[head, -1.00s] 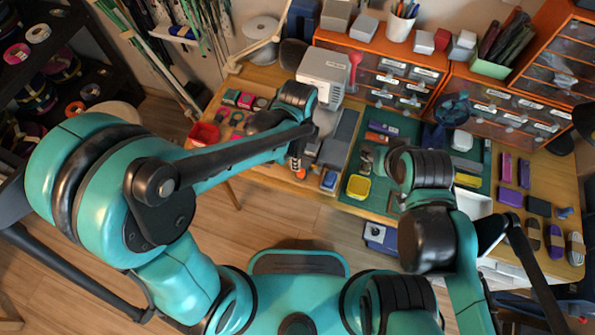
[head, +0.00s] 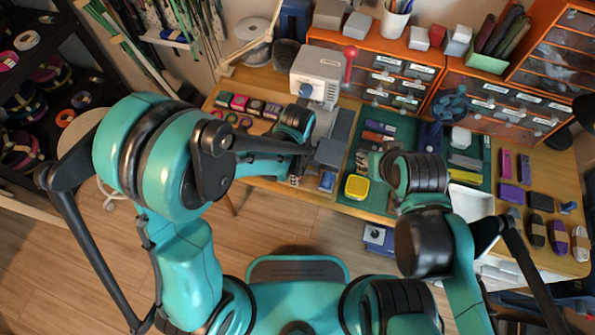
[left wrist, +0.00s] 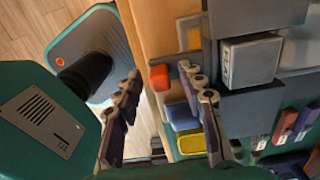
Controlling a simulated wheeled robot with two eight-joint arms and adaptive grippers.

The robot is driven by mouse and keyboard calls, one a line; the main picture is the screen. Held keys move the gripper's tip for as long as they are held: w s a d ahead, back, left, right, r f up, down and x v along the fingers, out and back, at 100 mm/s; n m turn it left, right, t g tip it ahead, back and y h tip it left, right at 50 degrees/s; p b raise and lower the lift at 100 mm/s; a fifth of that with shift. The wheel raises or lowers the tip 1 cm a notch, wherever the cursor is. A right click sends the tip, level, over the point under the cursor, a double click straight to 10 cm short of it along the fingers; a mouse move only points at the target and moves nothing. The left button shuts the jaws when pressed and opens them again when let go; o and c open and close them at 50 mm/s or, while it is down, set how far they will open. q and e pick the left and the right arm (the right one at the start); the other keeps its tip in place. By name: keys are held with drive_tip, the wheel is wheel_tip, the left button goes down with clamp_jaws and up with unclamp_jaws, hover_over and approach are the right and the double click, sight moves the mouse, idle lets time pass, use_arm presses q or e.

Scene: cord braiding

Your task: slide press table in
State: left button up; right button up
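The press (head: 317,68) is a pale grey machine with a red lever (head: 350,55), standing against the orange drawers in the head view. Grey slab parts lie in front of it, and a flat grey piece (head: 331,152) reaches toward the bench's front edge. The left wrist view shows a wide grey slab (left wrist: 250,14), a pale block (left wrist: 250,60) and a darker grey piece (left wrist: 240,108). My left gripper (left wrist: 163,88) is open, its fingers apart over the bench's front edge, with nothing clearly held. One finger overlaps the grey parts in view; contact cannot be told.
A yellow tray (head: 356,187) and a blue block (head: 327,180) sit near the front edge. An orange-red piece (left wrist: 160,78) lies near the left fingers. A green mat (head: 375,200) with tools lies right of the press. Orange drawers (head: 385,65) close off the back.

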use_arm(q)
clamp_jaws()
drive_tip(key=w+d, duration=0.1)
drive_tip(key=w, duration=0.4)
drive_tip(key=w+d, duration=0.1)
drive_tip(key=w, duration=0.2)
drive_tip(key=shift+w+d, duration=0.2)
drive_tip(key=shift+d, duration=0.15)
unclamp_jaws()
wheel_tip(320, 180, up, 12)
